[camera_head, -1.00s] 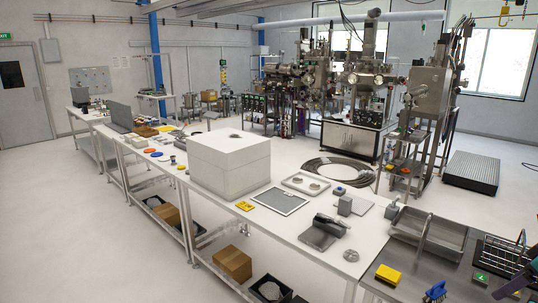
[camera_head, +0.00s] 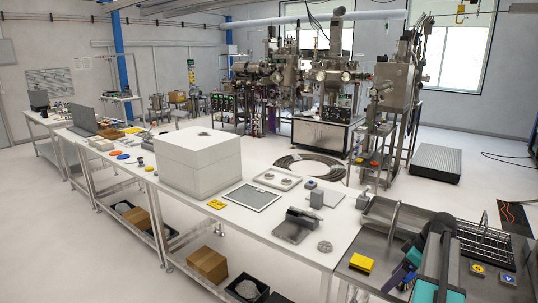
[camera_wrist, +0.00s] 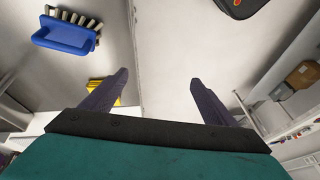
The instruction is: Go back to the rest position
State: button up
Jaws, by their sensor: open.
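My gripper (camera_wrist: 158,82) shows in the wrist view with its two dark purple fingers spread wide and nothing between them. In the head view, my teal and dark arm enters at the bottom right, over the steel sink counter (camera_head: 340,270). A blue brush (camera_wrist: 62,36) with pale bristles lies left of the fingers in the wrist view, apart from them. A yellow block (camera_wrist: 103,92) is partly hidden behind the left finger. The yellow block also shows in the head view (camera_head: 361,262), left of my arm.
A long white bench with a large white box (camera_head: 198,165), a grey framed panel (camera_head: 252,197) and a grey device (camera_head: 297,225) runs to the back left. A wire rack (camera_head: 485,245) stands right of my arm. Open floor (camera_head: 60,240) lies left of the bench.

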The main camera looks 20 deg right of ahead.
jog(key=w+a+f+n+g+y+b, duration=0.1)
jog(key=w+a+f+g+b, duration=0.1)
jog(key=a+f, duration=0.95)
jog(key=w+a+f+n+g+y+b, duration=0.1)
jog(key=a+f+n+g, duration=0.1)
jog(key=a+f, duration=0.9)
jog(key=s+a+f+g+h+b, duration=0.1)
jog(key=s+a+f+g, duration=0.15)
jog(key=a+f, duration=0.45)
jog(key=s+a+f+g+b, duration=0.1)
jog(key=s+a+f, duration=0.35)
jog(key=a, duration=0.45)
jog(key=s+a+f+m+h+b, duration=0.1)
jog(key=s+a+f+m+h, duration=0.1)
jog(key=s+f, duration=0.5)
jog(key=s+a+f+m+h+b, duration=0.1)
jog(key=s+a+f+m, duration=0.3)
jog(key=s, duration=0.7)
jog(key=shift+a+f+m+g+h, duration=0.15)
jog(key=shift+f+m+g+h, duration=0.3)
jog(key=shift+f+m+h, duration=1.15)
jog(key=shift+f+n+y, duration=0.3)
jog(key=shift+f+y, duration=0.2)
jog(key=shift+y, duration=0.2)
